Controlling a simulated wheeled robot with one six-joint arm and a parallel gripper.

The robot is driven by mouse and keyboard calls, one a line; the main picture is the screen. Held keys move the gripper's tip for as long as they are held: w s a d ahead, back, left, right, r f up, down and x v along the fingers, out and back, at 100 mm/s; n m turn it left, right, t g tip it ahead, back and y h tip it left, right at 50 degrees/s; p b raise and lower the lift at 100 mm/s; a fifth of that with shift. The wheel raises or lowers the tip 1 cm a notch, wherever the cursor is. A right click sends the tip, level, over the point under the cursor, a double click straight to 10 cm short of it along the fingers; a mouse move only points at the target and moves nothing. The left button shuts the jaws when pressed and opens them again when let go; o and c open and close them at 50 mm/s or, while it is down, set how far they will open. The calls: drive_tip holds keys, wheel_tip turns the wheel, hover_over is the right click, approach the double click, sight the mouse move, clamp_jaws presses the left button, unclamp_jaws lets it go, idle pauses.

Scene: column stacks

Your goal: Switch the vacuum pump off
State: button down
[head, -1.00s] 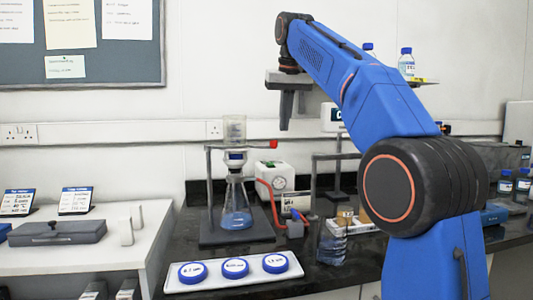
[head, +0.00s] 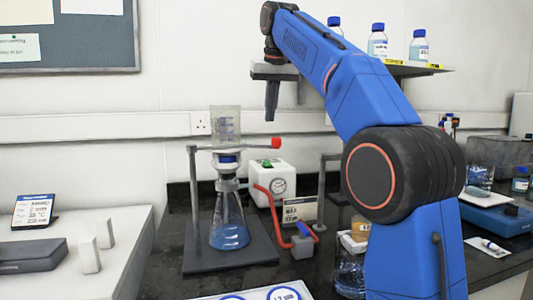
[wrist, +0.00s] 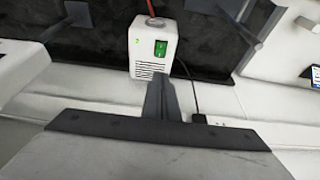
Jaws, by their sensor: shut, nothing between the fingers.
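The vacuum pump (head: 263,181) is a white box with a round gauge on its front, standing behind the filter flask (head: 228,217) on the dark bench. A red hose (head: 269,203) runs from it. In the wrist view the pump (wrist: 146,56) shows a green rocker switch (wrist: 160,48) and a small green light. My gripper (head: 271,115) is shut and empty, pointing down in the air above the pump. In the wrist view the closed fingers (wrist: 160,88) overlap the pump's lower edge, apart from the switch. Which way the rocker is pressed I cannot tell.
A grey stand (head: 193,200) with a red-tipped bar holds the funnel and flask left of the pump. Another stand rises to its right. A shelf (head: 413,68) with several bottles is at the upper right. A black cable (wrist: 195,95) lies beside the pump.

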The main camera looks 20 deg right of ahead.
sight(267, 164)
drive_tip(key=x, duration=1.3)
drive_tip(key=shift+s+f, duration=0.25)
drive_tip(key=shift+f, duration=0.3)
drive_tip(key=shift+w+f, duration=0.15)
drive_tip(key=shift+f, duration=0.2)
drive_tip(key=shift+s+f, duration=0.1)
drive_tip(key=shift+s, duration=0.75)
drive_tip(key=v, duration=1.8)
